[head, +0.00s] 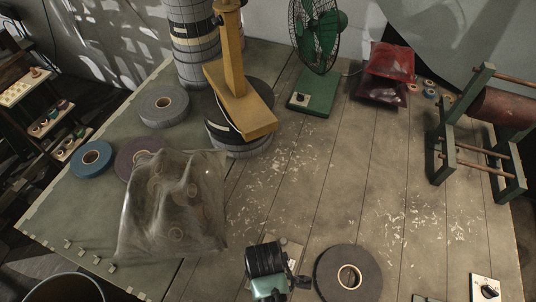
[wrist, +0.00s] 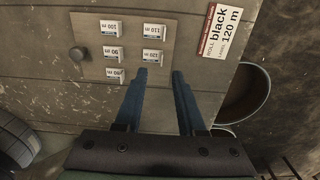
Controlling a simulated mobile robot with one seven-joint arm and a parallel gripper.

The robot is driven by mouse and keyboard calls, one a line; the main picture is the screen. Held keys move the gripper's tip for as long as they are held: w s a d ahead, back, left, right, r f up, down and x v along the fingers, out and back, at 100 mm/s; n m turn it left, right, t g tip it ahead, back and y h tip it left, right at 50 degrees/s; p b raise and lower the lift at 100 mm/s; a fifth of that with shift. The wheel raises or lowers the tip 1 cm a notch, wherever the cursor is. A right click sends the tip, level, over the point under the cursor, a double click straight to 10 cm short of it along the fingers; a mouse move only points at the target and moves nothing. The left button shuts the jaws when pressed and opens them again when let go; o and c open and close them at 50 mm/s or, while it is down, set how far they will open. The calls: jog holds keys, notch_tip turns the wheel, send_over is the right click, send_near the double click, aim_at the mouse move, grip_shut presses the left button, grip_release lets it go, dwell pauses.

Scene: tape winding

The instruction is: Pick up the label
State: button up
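Several small white labels with upside-down printing lie in two columns on a beige board in the wrist view. They include an upper-left label (wrist: 111,29), an upper-right label (wrist: 154,31), a lower-right label (wrist: 152,57) and a middle-left label (wrist: 113,54). The upper-left one looks like 100 m; the rest are hard to read. The board (wrist: 135,20) has a dark round knob (wrist: 79,53). My gripper (wrist: 160,76) is open and empty, its blue fingers apart, below the right column in the picture. In the head view my wrist covers much of the board (head: 293,250).
A card (wrist: 222,28) reads black, 120 m. A bucket (wrist: 246,92) stands beyond the table edge. A large dark tape roll (head: 366,286) lies right of my wrist. Farther off are a plastic bag (head: 172,200), a fan (head: 318,95) and a winding stand (head: 444,155).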

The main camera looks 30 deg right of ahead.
jog(key=shift+s+f+p, duration=0.1)
jog(key=shift+f+p, duration=0.2)
jog(key=shift+f, duration=2.7)
jog(key=shift+c, duration=0.3)
grip_shut()
